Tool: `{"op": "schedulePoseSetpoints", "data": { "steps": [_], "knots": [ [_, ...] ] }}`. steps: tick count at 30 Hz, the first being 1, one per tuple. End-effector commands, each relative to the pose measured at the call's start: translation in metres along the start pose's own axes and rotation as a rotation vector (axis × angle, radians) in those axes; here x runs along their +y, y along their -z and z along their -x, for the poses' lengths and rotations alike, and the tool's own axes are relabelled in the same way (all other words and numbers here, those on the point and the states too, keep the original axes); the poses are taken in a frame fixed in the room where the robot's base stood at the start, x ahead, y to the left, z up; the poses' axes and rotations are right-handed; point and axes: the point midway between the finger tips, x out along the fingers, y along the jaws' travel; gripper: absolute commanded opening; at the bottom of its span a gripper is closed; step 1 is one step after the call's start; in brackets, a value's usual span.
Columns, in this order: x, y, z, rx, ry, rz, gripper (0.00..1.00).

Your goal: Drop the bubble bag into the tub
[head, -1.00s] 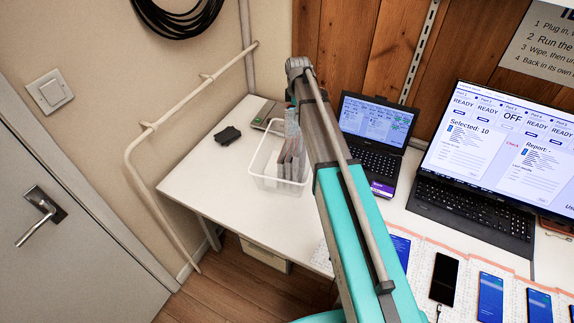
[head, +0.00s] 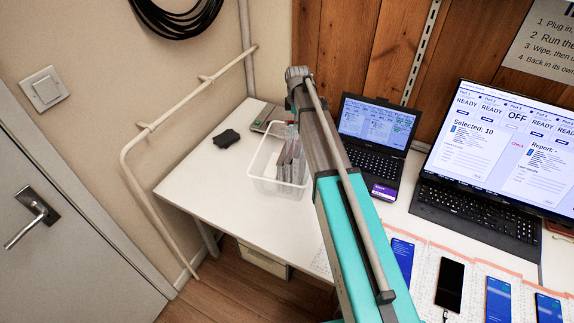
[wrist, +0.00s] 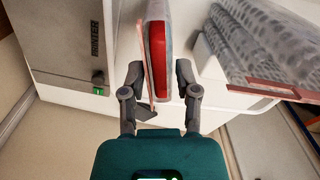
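The bubble bag (wrist: 158,50) shows edge-on between the fingers of my gripper (wrist: 160,80) in the wrist view. It is clear with a red strip and a pinkish edge. The fingers are drawn in close on both sides of it and appear shut on it, though a thin gap seems to show at the right finger. The white tub (head: 262,181) stands on the table in the head view, and my gripper is over or beside it, mostly hidden behind my arm. Other bubble bags (wrist: 262,45) stand in the tub, right of the held bag.
A grey printer (wrist: 70,40) stands left of my gripper in the wrist view. A small dark object (head: 227,138) lies left of the tub. A laptop (head: 375,130) stands right of my arm, with phones (head: 449,284) along the table front. The table's left part (head: 200,180) is clear.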

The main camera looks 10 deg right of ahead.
Motion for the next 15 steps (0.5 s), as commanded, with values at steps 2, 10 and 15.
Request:
{"op": "schedulePoseSetpoints", "data": {
  "steps": [2,10,15],
  "knots": [
    [0.0,0.0,0.0,0.0,0.0,0.0,0.63],
    [0.0,0.0,-0.0001,0.0,0.0,0.0,0.7],
    [0.0,0.0,0.0003,0.0,0.0,0.0,0.7]
  ]
}}
